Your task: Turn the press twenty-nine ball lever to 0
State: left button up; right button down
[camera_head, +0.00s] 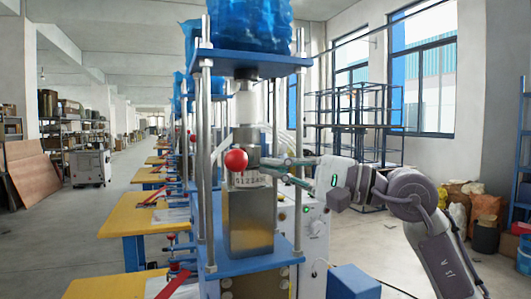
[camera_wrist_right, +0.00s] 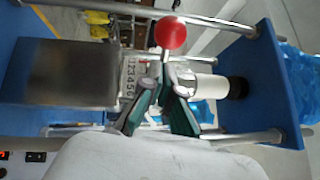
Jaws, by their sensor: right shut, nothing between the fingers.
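The press (camera_head: 243,65) stands close in front, with a blue top plate, steel posts and a grey metal block (camera_head: 250,215) below. Its ball lever ends in a red ball (camera_head: 236,160), which also shows in the right wrist view (camera_wrist_right: 170,33). A number scale (camera_head: 249,179) lies just below the ball; its digits also show in the right wrist view (camera_wrist_right: 130,76), but the setting cannot be read. My right gripper (camera_head: 272,163) reaches in from the right, its fingers shut and empty, tips right beside the lever's stem behind the ball. Contact cannot be told. My left gripper is out of view.
Steel posts (camera_head: 207,150) flank the lever closely. A white control box (camera_head: 314,225) with a dial stands right of the press, and a blue box (camera_head: 352,283) lies in front of it. Yellow-topped tables (camera_head: 140,219) line the left, with open floor beyond.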

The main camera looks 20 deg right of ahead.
aim_at(243, 157)
jog(key=shift+s+a+r, duration=0.15)
jog(key=shift+s+a, duration=0.05)
jog(key=shift+a, duration=0.7)
jog(key=shift+a+b, duration=0.4)
jog(key=shift+a, duration=0.75)
jog(key=shift+d, duration=0.1)
